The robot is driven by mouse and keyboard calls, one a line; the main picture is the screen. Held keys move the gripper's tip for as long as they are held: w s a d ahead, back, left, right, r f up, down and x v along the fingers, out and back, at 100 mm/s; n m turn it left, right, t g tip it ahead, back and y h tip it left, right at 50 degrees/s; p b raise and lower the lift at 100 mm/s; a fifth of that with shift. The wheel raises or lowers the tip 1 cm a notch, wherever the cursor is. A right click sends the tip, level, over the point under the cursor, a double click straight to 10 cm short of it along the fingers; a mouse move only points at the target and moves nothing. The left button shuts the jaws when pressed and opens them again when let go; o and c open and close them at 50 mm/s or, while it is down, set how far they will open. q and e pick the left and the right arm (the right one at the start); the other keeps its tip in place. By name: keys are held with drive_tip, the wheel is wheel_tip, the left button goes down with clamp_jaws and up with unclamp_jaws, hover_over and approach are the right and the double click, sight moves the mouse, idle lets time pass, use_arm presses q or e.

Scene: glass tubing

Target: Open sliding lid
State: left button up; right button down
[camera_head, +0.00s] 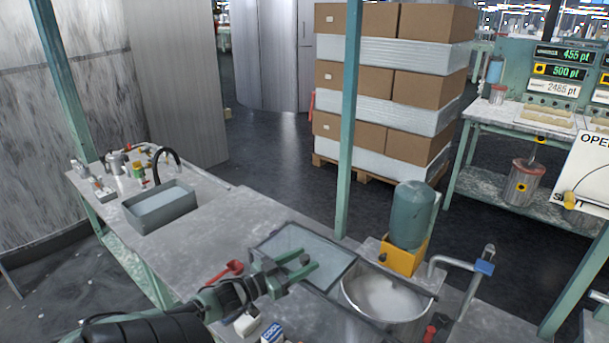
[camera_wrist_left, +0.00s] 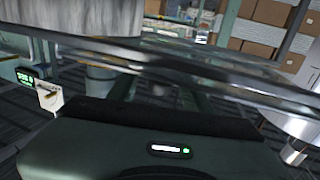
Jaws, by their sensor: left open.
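A flat, pale, translucent panel in a dark frame (camera_head: 327,265), which looks like the sliding lid, lies at the front of the bench, left of a round metal tub (camera_head: 404,315). The tub holds white material and its top shows uncovered. My left gripper (camera_head: 309,264) is over the panel, with its fingers apart and nothing seen between them. I cannot tell if it touches the panel. In the left wrist view a metal-edged glassy panel (camera_wrist_left: 225,72) crosses close to the camera, beside a metal cylinder (camera_wrist_left: 70,18). My right gripper is not in view.
A green tank on a yellow base (camera_head: 410,215) stands behind the tub. A bent pipe (camera_head: 465,270) is to its right. A red scoop (camera_head: 228,270) and small boxes (camera_head: 270,333) lie near my left arm. A sink (camera_head: 160,205) is at the left.

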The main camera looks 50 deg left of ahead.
use_arm(q)
drive_tip(key=s, duration=0.7)
drive_tip(key=shift+s+a, duration=0.1)
idle(0.5)
